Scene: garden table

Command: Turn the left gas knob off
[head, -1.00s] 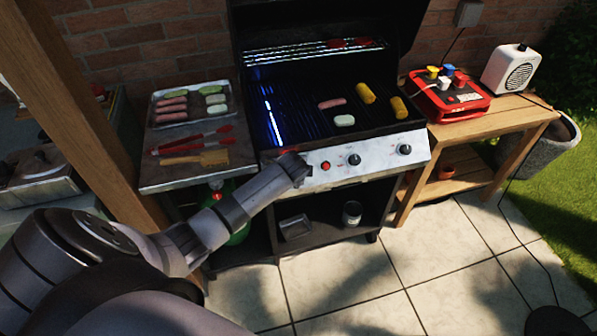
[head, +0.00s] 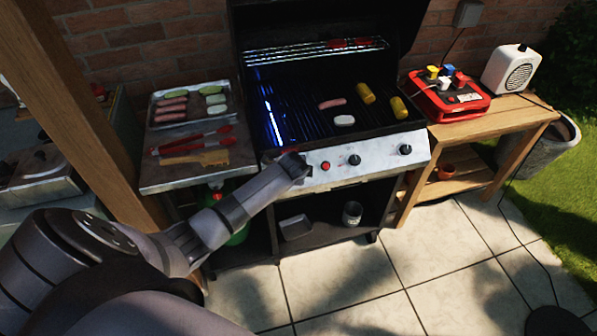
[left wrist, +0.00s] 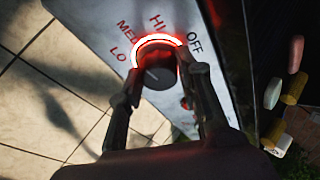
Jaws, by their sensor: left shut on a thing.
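The gas grill (head: 330,160) stands open against the brick wall, with blue flame glow at the left of its grate. The left gas knob (left wrist: 157,74) is dark and round, with a glowing red-white arc around its upper side. The labels LO, MED, HI and OFF are printed around it; a faint pointer line shows on its face, but its exact setting is hard to read. My left gripper (head: 299,170) is at the left end of the control panel and hides this knob in the head view. In the left wrist view its fingers (left wrist: 159,80) are shut on the knob's sides.
A red button (head: 326,166) and two other knobs, middle (head: 354,160) and right (head: 405,149), sit along the panel. Sausages and corn lie on the grate. A side shelf (head: 190,175) holds a food tray and tongs. A wooden table (head: 510,115) is at the right.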

